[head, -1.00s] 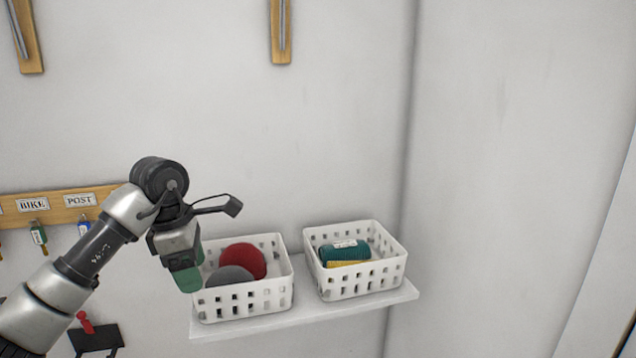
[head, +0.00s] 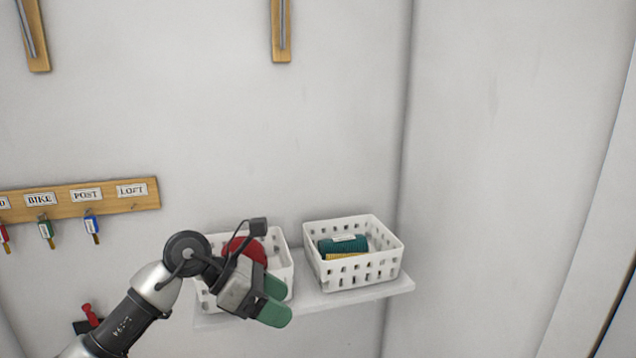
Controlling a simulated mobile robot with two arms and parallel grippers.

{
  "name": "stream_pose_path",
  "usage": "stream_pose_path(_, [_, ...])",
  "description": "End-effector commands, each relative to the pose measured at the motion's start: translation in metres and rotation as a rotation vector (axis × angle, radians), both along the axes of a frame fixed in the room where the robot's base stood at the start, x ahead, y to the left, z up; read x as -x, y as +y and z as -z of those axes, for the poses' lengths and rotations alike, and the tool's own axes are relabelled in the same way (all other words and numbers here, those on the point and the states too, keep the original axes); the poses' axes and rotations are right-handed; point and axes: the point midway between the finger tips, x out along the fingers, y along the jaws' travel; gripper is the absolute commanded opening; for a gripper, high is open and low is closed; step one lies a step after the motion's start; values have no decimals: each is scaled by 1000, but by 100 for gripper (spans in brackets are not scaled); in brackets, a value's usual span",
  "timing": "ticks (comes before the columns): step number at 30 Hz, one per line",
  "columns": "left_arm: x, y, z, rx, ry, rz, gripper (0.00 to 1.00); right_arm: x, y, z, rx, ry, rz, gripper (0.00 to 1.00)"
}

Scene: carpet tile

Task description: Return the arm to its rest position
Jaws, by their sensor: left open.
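My left arm comes in from the lower left. Its gripper (head: 275,299) has green fingertips and is open, with nothing seen between them. It is in front of the left white basket (head: 284,256) and hides much of that basket's front. The red ball (head: 250,249) in that basket shows partly behind my wrist. The grey ball seen earlier there is hidden now. My right gripper is not in view.
A white wall shelf (head: 350,297) carries both baskets. The right basket (head: 372,270) holds a teal roll (head: 343,244) and something yellow. A wooden key rack (head: 110,197) with labels and several keys hangs at left.

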Motion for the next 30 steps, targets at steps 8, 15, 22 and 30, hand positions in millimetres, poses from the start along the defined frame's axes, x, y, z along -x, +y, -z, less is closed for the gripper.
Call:
stream_pose_path(8, [36,-49,-30,777,277,-195,66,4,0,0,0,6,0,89])
stream_pose_path(15, [33,-7,-38,1376,661,-552,66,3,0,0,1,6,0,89])
stream_pose_path(22, [35,66,24,1814,1093,-1051,66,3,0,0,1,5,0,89])
stream_pose_path(30, [106,129,151,-2004,-1552,1786,66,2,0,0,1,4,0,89])
